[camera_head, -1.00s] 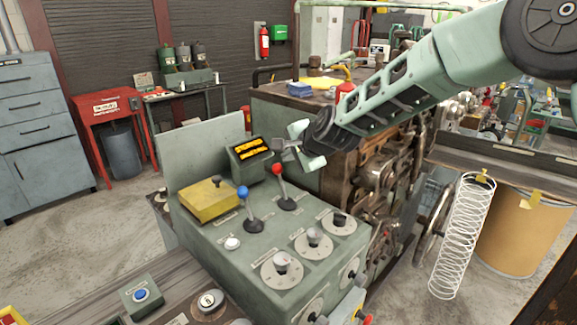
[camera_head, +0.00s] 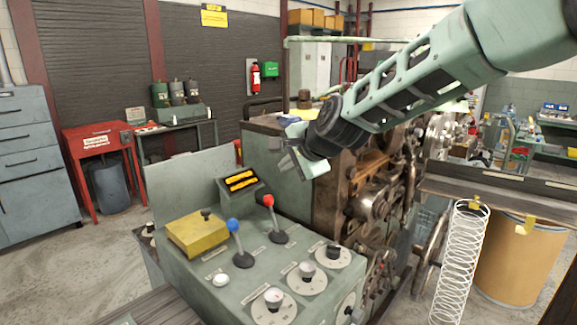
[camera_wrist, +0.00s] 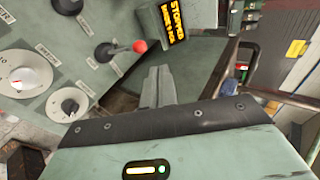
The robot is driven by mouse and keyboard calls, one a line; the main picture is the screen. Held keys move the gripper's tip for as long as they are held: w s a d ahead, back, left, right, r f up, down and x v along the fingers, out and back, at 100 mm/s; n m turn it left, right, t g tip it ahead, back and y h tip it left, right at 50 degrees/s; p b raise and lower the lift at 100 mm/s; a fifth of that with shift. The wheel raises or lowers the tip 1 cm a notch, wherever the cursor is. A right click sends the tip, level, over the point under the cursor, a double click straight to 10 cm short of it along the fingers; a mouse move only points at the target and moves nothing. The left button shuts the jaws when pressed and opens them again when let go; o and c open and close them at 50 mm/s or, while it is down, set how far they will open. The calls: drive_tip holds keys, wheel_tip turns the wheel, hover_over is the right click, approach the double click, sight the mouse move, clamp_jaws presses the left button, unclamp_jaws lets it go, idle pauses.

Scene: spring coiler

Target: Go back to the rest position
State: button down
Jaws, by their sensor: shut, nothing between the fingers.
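My gripper (camera_head: 291,163) is in front of the coiler's dark body, above and behind the control console (camera_head: 215,300). Its fingers are shut and empty; they also show in the wrist view (camera_wrist: 158,87). My arm comes in from the upper right. The red-knob lever (camera_head: 270,215) and blue-knob lever (camera_head: 236,240) stand on the console below the gripper, apart from it. The red knob also shows in the wrist view (camera_wrist: 139,46). The small display (camera_head: 241,181) has orange letters; in the wrist view its top line reads "STOPPED" (camera_wrist: 174,20).
The coiler machine (camera_head: 375,205) stands close behind and right of the gripper. A yellow box (camera_head: 196,235) and several dials sit on the console. A white spring coil (camera_head: 461,260) and a brown drum (camera_head: 521,258) are at the right. Open floor lies at the left.

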drive_tip(key=s+d+f+n+g+h, duration=0.1)
drive_tip(key=s+d+f+n+g, duration=0.15)
drive_tip(key=s, duration=0.45)
drive_tip(key=s+d+f+n+g, duration=0.1)
drive_tip(key=s+n, duration=0.2)
drive_tip(key=s, duration=0.4)
drive_tip(key=s+d+f+n+g+h, duration=0.1)
drive_tip(key=s+d+f+n, duration=0.15)
drive_tip(key=s, duration=0.35)
drive_tip(key=s+d+f+n+g+h, duration=0.2)
drive_tip(key=s+d+n, duration=0.2)
drive_tip(key=s, duration=0.6)
drive_tip(key=s+d+f+n+g+h+b, duration=0.1)
drive_tip(key=s+d+f+n+h, duration=0.1)
drive_tip(key=s+d+n, duration=0.3)
drive_tip(key=s+d+f, duration=0.1)
drive_tip(key=s+d, duration=0.3)
drive_tip(key=s, duration=0.1)
drive_tip(key=shift+d+f+g, duration=0.15)
drive_tip(key=shift+f+g, duration=0.1)
drive_tip(key=shift+g, duration=0.1)
